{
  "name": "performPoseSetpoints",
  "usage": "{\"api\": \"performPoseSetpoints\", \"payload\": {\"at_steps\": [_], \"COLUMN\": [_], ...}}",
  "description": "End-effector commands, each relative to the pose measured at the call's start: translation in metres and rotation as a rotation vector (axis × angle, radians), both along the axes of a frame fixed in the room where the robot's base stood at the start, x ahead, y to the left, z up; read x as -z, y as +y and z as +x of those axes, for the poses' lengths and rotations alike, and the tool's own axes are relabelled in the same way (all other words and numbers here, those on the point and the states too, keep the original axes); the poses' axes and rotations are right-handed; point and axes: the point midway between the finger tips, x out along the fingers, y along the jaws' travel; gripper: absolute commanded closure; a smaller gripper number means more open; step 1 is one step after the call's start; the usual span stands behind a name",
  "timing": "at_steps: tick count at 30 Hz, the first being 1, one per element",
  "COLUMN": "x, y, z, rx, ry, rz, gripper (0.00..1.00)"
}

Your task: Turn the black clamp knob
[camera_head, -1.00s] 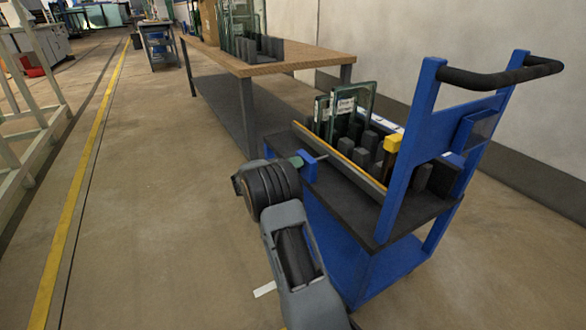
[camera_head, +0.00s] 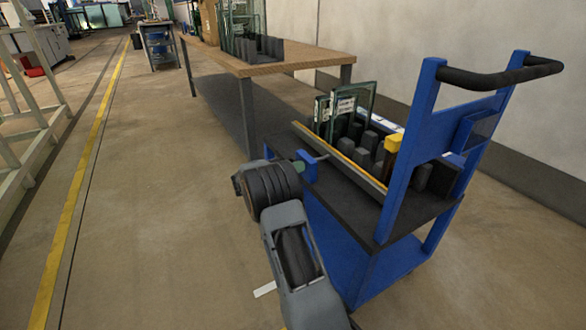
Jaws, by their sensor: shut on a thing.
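The blue cart (camera_head: 415,140) stands at right, with a blue clamp bracket (camera_head: 310,173) at the near left corner of its dark upper shelf. A thin metal clamp rod (camera_head: 322,157) runs from the bracket toward the cart's load. My gripper (camera_head: 299,165) is at the outer end of this rod, beside the bracket, and is shut on the black clamp knob. My dark, thick wrist largely hides the fingers, and the knob itself cannot be made out.
Glass panes (camera_head: 346,108) and dark blocks stand on the cart behind a long wooden-edged rail (camera_head: 340,157). A yellow-topped post (camera_head: 393,143) is near the handle. A wooden table (camera_head: 270,62) stands behind.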

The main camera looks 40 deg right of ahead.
Motion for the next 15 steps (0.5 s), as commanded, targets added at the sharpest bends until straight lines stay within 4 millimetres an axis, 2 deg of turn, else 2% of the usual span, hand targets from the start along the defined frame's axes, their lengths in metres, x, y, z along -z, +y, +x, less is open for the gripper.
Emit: {"api": "performPoseSetpoints", "payload": {"at_steps": [7, 8, 15], "x": [0.0000, 0.0000, -0.0001], "y": [0.0005, 0.0005, -0.0002], "z": [0.0004, 0.0004, 0.0000], "rx": [-0.001, -0.001, 0.000], "ry": [0.000, 0.000, 0.001], "rz": [0.001, 0.001, 0.000], "gripper": [0.51, 0.27, 0.04]}}
